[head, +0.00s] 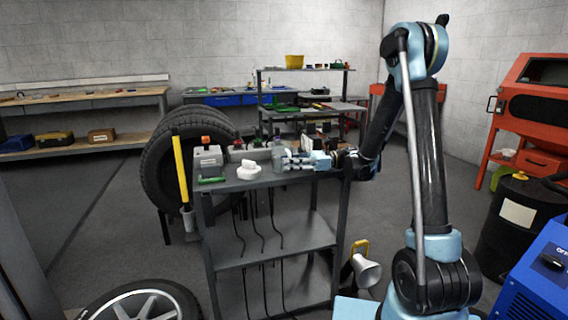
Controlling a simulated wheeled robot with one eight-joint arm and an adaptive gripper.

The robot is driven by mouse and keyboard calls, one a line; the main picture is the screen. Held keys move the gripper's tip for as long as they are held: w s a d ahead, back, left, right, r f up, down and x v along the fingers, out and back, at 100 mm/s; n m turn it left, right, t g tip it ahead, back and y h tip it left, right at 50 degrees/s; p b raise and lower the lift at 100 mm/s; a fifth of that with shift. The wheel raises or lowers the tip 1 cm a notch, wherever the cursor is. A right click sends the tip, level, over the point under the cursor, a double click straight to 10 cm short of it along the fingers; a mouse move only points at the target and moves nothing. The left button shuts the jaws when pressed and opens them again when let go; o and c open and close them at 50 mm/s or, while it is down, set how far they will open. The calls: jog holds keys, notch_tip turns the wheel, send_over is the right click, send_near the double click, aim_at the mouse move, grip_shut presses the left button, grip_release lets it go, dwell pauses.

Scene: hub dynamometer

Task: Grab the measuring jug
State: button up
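A small translucent grey-green vessel, which looks like the measuring jug (278,157), stands on the top shelf of the dark metal cart (222,187). My gripper (287,162) reaches in from the right, low over the cart top, with its fingers pointing left. The fingertips are right beside the jug and overlap its right side in the head view. I cannot tell whether they touch it or how far apart they are. The jug's right side is partly hidden by the fingers.
A white rounded object (249,170) and a grey box (208,160) sit left of the jug on the cart. Several small items crowd the cart's back edge. A tire (160,170) stands behind the cart; a megaphone (366,270) is on its right.

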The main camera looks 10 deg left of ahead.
jog(key=shift+c, duration=0.4)
grip_shut()
jog(key=shift+r, duration=0.2)
jog(key=shift+r, duration=4.7)
